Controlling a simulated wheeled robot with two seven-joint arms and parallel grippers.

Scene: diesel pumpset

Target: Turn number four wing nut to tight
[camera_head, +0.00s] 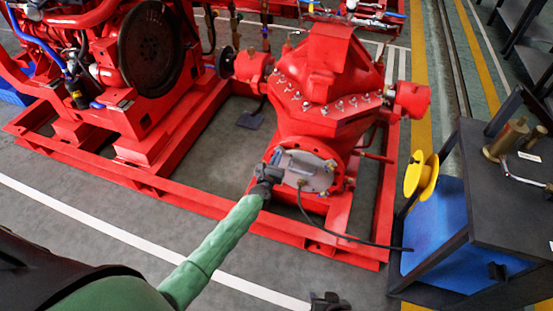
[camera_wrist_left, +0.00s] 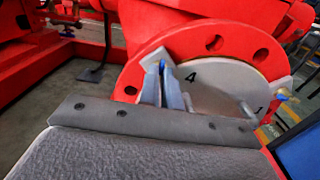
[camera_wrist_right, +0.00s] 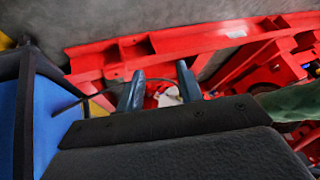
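The grey cover plate (camera_head: 308,174) is on the front flange of the red pump. In the left wrist view the plate (camera_wrist_left: 217,101) carries a black 4 close to my fingers and a 1 further right. My left gripper (camera_head: 268,178) is at the plate's left edge. Its fingers (camera_wrist_left: 165,84) are close together around the number four wing nut (camera_wrist_left: 152,60), mostly hidden by them; a pale part shows behind. Another wing nut (camera_wrist_left: 282,86) sits near the 1. My right gripper (camera_head: 328,300) is at the bottom edge of the head view. Its fingers (camera_wrist_right: 159,94) are apart and empty.
A dark table (camera_head: 510,205) with a blue panel, a yellow reel (camera_head: 421,176) and brass parts (camera_head: 506,138) stands at the right. A black cable runs from the plate towards it. Red base rails (camera_head: 215,205) surround the pump. Grey floor is clear in front.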

